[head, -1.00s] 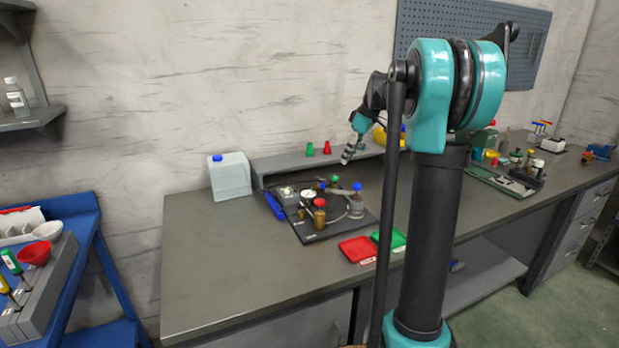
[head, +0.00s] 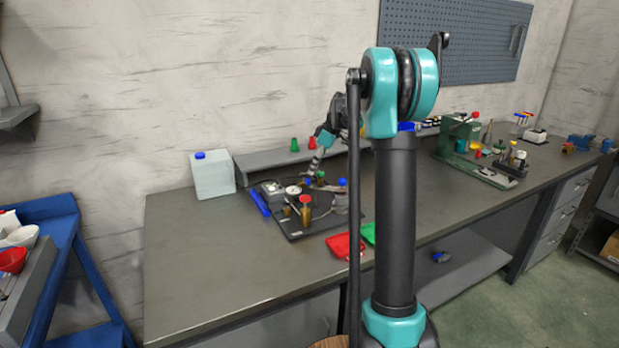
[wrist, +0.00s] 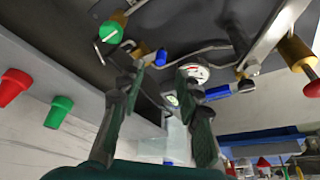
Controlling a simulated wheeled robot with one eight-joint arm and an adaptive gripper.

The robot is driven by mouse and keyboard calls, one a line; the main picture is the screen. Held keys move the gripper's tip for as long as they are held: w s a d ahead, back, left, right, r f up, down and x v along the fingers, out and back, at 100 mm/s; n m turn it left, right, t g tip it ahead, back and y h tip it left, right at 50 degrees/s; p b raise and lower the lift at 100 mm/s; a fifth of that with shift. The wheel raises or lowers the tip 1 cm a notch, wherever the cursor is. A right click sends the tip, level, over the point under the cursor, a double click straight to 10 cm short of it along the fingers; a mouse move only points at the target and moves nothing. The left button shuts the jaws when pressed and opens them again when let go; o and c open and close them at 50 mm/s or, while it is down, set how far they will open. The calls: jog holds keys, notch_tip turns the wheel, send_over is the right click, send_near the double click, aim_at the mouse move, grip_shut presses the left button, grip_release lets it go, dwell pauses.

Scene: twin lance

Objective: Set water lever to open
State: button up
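A black board (head: 292,233) on the bench carries a rig of pipes, brass fittings, a gauge and coloured knobs. My gripper (head: 313,170) hangs just above its back edge. In the wrist view my gripper (wrist: 163,78) is open, its two dark fingers apart with nothing held between them. A small blue part (wrist: 162,57) shows just beyond the fingertips, near a thin metal pipe. A round white gauge (wrist: 193,72) lies by the right fingertip, and a green knob with a white bar (wrist: 111,31) is at upper left. No label shows which part is the water lever.
A red cone (wrist: 14,86) and a green cone (wrist: 59,112) stand on the shelf behind the rig. A white jug (head: 212,175) stands left of it. A red tray (head: 345,246) lies in front. The bench's left front is clear.

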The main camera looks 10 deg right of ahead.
jog(key=shift+x, duration=2.65)
jog(key=shift+c, duration=0.4)
grip_shut()
